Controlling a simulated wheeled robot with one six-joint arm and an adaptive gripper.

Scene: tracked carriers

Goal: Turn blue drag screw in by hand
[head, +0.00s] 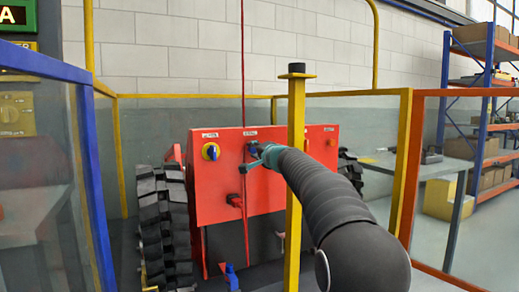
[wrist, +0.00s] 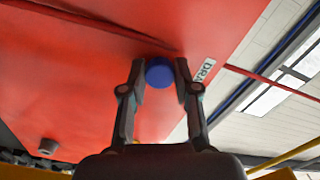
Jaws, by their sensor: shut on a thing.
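The blue drag screw (wrist: 159,72) is a round blue knob on the red panel (wrist: 80,75), beside a white label whose visible letters read "DRA". In the wrist view my gripper (wrist: 160,80) has one finger on each side of the knob, shut on it. In the head view my gripper (head: 257,156) is at the upper middle of the red carrier's panel (head: 290,190), just below a small white label. There the knob is mostly hidden by the gripper and too small to make out clearly.
A yellow post (head: 296,200) stands close beside my arm, in front of the panel. A black track (head: 162,225) flanks the carrier. Fence panels with blue (head: 85,160) and orange (head: 411,170) frames stand either side.

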